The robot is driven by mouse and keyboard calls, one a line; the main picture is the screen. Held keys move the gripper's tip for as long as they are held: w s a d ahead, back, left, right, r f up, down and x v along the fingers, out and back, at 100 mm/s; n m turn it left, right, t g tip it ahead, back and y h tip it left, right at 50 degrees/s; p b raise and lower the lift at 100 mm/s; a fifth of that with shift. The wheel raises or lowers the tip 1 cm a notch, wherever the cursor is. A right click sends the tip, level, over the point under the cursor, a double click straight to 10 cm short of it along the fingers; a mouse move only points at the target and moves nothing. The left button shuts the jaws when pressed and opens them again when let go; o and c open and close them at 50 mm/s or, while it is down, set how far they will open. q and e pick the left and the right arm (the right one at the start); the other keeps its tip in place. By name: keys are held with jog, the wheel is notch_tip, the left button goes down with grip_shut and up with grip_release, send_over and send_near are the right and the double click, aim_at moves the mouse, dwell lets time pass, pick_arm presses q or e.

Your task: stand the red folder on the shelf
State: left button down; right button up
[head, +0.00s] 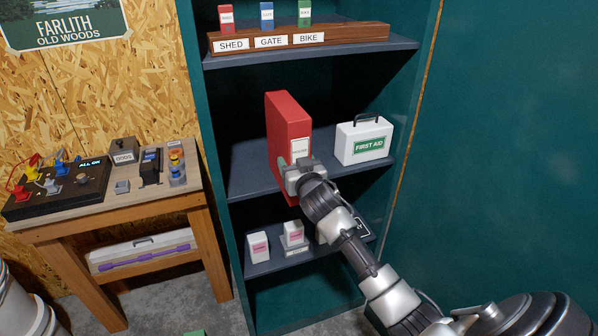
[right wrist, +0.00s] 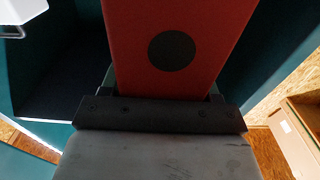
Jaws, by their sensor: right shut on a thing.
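The red folder (head: 287,125) is upright at the middle shelf (head: 255,185) of the teal cabinet, with its labelled spine facing out. My right gripper (head: 297,172) is shut on the lower part of the folder's spine side. In the right wrist view the folder (right wrist: 190,75) rises from between the fingers (right wrist: 160,105), with a dark round spot on its spine. I cannot tell whether the folder's bottom edge touches the shelf, as the gripper and arm hide part of it. My left gripper is not in view.
A white first aid box (head: 363,140) stands to the folder's right on the same shelf. The upper shelf holds a wooden key rack (head: 340,35). Small white boxes (head: 258,247) sit on the lower shelf. A wooden bench (head: 110,205) with devices stands left. The shelf left of the folder is clear.

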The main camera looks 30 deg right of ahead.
jog(key=b+x, duration=0.6)
jog(key=x, duration=0.7)
dwell(0.4)
jog(key=shift+d, duration=0.1)
